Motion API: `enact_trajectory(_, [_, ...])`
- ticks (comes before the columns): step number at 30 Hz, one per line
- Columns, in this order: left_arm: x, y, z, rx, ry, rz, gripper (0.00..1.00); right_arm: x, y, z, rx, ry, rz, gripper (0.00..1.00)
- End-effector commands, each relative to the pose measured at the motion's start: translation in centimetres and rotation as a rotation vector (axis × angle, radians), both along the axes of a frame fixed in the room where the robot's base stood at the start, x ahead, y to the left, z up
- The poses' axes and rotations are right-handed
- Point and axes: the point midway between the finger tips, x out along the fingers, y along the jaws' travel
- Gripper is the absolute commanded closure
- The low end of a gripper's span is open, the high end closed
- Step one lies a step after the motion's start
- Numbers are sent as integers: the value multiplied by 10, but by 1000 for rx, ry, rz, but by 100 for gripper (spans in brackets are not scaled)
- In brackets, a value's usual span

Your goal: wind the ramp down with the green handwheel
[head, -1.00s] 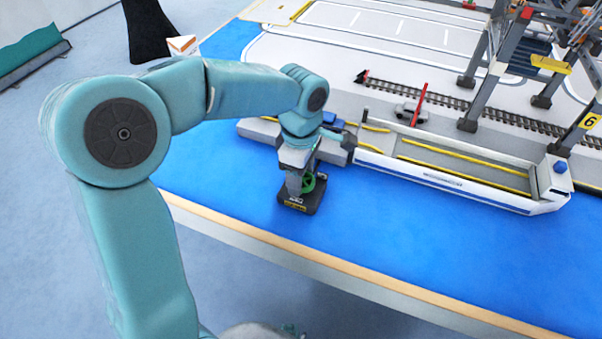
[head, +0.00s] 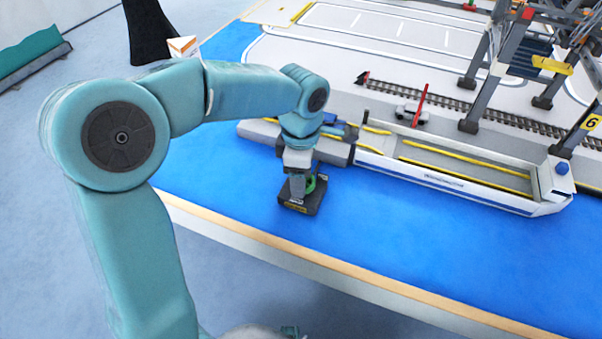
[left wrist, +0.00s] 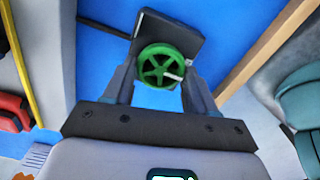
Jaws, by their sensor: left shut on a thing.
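The green handwheel (left wrist: 158,66) sits on a small dark base (head: 303,197) near the table's front edge. In the left wrist view the wheel shows its spokes and a pale crank knob, with the dark base (left wrist: 180,34) behind it. My left gripper (left wrist: 156,82) is shut on the handwheel, one finger on each side of its rim. In the head view my left gripper (head: 301,185) points down and hides much of the wheel. The ramp cannot be told apart clearly behind my wrist. My right gripper is not in view.
A white boat-like barge (head: 445,183) with yellow rails lies right of the handwheel on the blue surface. Behind it are a rail track (head: 465,103), a small grey car (head: 412,115) and crane legs (head: 484,70). The blue area at front right is clear.

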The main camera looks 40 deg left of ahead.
Motion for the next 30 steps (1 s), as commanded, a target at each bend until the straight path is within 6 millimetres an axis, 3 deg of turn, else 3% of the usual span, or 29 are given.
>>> enact_trajectory(1, [1, 0, 1, 0, -4, 4, 34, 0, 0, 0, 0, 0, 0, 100])
enact_trajectory(3, [1, 0, 1, 0, -4, 3, 18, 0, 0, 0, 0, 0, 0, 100])
enact_trajectory(14, [1, 0, 7, -1, -4, 1, 18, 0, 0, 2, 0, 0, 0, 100])
enact_trajectory(17, [1, 0, 24, 0, -4, 1, 18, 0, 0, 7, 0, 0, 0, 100])
enact_trajectory(30, [1, 0, 135, -1, -5, 1, 18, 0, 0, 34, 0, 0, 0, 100])
